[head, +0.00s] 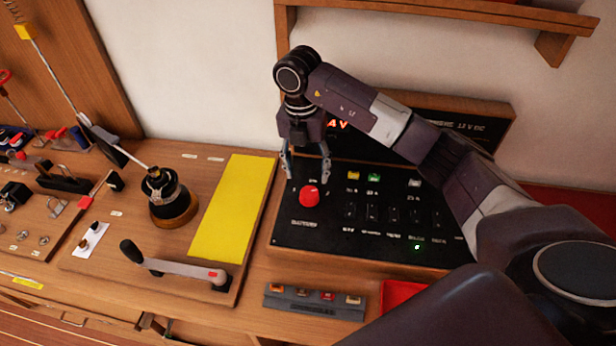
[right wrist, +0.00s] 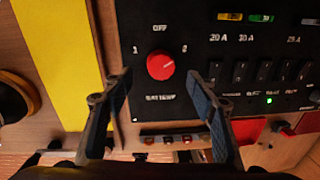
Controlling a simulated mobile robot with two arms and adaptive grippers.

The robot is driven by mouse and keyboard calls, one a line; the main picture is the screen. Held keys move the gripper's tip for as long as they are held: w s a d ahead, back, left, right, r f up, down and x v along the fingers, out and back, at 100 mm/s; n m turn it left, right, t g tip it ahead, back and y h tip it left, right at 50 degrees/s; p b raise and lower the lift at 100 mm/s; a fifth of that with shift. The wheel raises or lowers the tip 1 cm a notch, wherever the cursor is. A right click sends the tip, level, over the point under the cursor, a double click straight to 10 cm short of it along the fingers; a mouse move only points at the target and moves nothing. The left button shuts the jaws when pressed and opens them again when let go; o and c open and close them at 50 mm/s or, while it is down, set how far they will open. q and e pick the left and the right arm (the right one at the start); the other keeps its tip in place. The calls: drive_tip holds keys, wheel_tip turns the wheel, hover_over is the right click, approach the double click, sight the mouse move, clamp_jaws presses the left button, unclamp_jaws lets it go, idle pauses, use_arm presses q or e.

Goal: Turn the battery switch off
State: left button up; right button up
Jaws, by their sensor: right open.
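The battery switch is a round red knob (head: 309,196) on the left part of the black panel (head: 330,238). In the right wrist view the knob (right wrist: 160,66) sits below the OFF label, with 1 on its left and 2 on its right. The position its pointer marks is too small to tell. My right gripper (head: 306,173) is open and points down just above and behind the knob in the head view. My left gripper is not in view.
Right of the knob are several black rocker switches (head: 372,213), a lit green lamp (head: 417,247) and coloured fuses (head: 353,175). To the left lie a yellow mat (head: 232,208), a winch (head: 172,196) and a crank handle (head: 170,266). A wooden shelf (head: 430,15) hangs above.

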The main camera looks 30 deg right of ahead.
sight(309, 192)
drive_tip(key=f, duration=0.2)
drive_tip(key=s+f+p, duration=0.1)
drive_tip(key=shift+f+p, duration=0.3)
drive_tip(key=shift+f, duration=0.1)
drive_tip(key=f, duration=0.3)
drive_tip(key=shift+w+d+f+p, duration=0.1)
drive_tip(key=shift+w+p, duration=0.1)
drive_tip(key=shift+p, duration=0.15)
drive_tip(key=c, duration=1.2)
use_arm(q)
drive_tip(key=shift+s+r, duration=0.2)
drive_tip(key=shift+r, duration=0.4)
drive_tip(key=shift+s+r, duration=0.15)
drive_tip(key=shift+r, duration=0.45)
use_arm(e)
drive_tip(key=shift+o, duration=0.2)
